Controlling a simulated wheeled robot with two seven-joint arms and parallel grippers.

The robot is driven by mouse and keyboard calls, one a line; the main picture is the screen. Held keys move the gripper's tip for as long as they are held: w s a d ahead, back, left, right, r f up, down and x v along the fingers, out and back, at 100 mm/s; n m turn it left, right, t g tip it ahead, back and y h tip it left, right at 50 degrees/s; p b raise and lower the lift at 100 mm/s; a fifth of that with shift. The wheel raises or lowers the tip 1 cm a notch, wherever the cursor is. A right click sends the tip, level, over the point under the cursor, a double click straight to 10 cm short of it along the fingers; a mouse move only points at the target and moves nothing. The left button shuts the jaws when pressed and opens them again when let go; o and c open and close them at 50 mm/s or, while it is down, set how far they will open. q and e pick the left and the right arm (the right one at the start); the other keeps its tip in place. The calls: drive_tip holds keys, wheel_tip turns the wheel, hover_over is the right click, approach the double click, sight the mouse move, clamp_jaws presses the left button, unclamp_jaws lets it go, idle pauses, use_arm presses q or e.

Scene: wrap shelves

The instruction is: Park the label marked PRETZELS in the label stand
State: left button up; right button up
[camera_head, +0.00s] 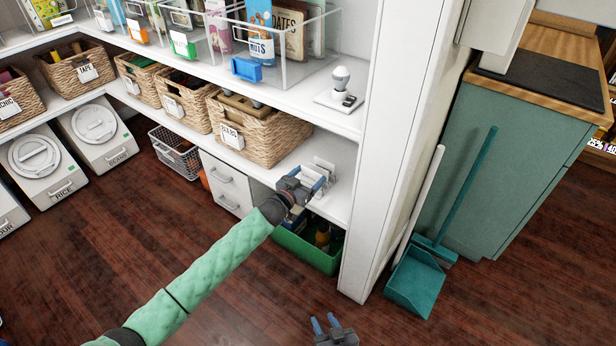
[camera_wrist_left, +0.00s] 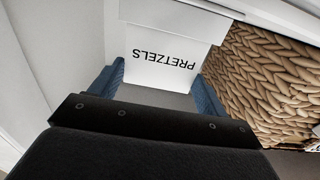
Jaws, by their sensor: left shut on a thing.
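The white label marked PRETZELS (camera_wrist_left: 160,72) is between the blue fingers of my left gripper (camera_wrist_left: 162,88), its text upside down in the left wrist view. In the head view my left gripper (camera_head: 306,182) is shut on the label at the right end of the lower shelf. A small white stand (camera_head: 323,165) shows just beyond the fingers there. A white piece (camera_wrist_left: 175,14) overlaps the label's far end in the wrist view; I cannot tell whether the label is seated in the stand. My right gripper (camera_head: 324,324) is open and empty, low over the floor.
A wicker basket (camera_head: 275,140) stands left of my left gripper, and its weave (camera_wrist_left: 265,85) shows close by in the wrist view. A white post (camera_head: 385,150) bounds the shelf at right. A green crate (camera_head: 308,252) is below. A teal dustpan (camera_head: 416,282) leans beyond the post.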

use_arm(q)
drive_tip(key=shift+f, duration=0.7)
use_arm(e)
drive_tip(key=shift+f, duration=0.25)
use_arm(q)
drive_tip(key=o, duration=1)
use_arm(e)
drive_tip(key=shift+f, duration=0.15)
use_arm(q)
drive_tip(key=v, duration=0.7)
drive_tip(key=shift+s+a, duration=0.25)
drive_tip(key=shift+s, duration=0.05)
use_arm(e)
drive_tip(key=s+d+f+g, duration=0.1)
drive_tip(key=s+f+g, duration=0.4)
drive_tip(key=s+f, duration=0.4)
wheel_tip(320, 180, down, 3)
drive_tip(key=shift+f+h, duration=0.1)
drive_tip(key=shift+h, duration=0.3)
use_arm(q)
drive_tip(key=shift+f, duration=0.1)
use_arm(e)
drive_tip(key=shift+s+d, duration=0.1)
